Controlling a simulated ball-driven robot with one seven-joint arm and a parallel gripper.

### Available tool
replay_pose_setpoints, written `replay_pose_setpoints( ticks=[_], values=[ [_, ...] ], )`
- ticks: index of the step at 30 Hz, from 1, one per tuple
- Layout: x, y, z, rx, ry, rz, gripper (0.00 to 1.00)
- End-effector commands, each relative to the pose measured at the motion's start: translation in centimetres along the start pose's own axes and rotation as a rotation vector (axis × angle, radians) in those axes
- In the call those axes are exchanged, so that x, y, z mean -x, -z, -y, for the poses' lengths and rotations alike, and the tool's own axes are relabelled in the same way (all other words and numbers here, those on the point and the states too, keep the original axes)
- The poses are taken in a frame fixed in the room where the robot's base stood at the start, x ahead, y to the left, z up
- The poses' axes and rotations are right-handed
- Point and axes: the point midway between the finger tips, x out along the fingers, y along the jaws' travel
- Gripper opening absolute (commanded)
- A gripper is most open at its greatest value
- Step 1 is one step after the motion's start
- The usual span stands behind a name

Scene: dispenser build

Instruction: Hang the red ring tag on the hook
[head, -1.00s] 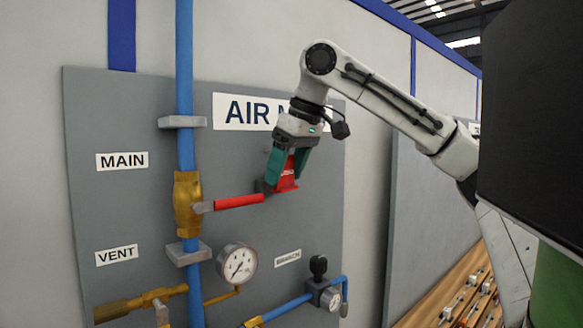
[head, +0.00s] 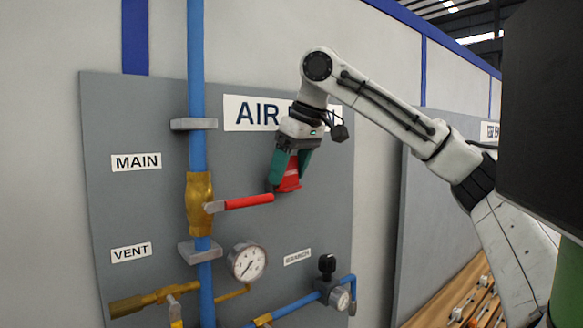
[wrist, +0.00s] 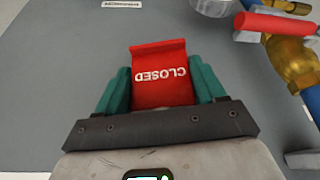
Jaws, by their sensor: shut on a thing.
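The red tag (head: 290,177) is held in my gripper (head: 289,170) in front of the grey panel, just right of the red valve handle's tip. In the wrist view the tag (wrist: 161,77) reads "CLOSED", upside down, and sits between the two teal fingers of my gripper (wrist: 159,68), which is shut on it. I cannot make out a ring on the tag. A small dark piece shows at the tag's lower left in the head view; I cannot tell whether it is the hook. No hook is clearly visible.
A brass valve (head: 200,203) with a red handle (head: 249,201) sits on the blue pipe (head: 197,90) left of my gripper. A pressure gauge (head: 248,262) and a small regulator (head: 328,290) are below. The grey panel (head: 330,215) is bare right of the tag.

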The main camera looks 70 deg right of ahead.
Motion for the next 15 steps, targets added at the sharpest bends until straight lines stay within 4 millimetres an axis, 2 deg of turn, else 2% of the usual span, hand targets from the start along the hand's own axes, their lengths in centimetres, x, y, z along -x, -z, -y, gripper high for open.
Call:
replay_pose_setpoints(
  ticks=[1,12,13,15],
  values=[
    [-1.09,0.11,0.02,0.000,0.012,0.002,0.30],
    [-1.15,0.12,0.06,0.002,0.013,0.003,0.30],
    [-1.15,0.12,0.06,0.002,0.014,0.002,0.72],
    [-1.15,0.12,0.07,0.002,0.014,0.003,0.79]
  ],
)
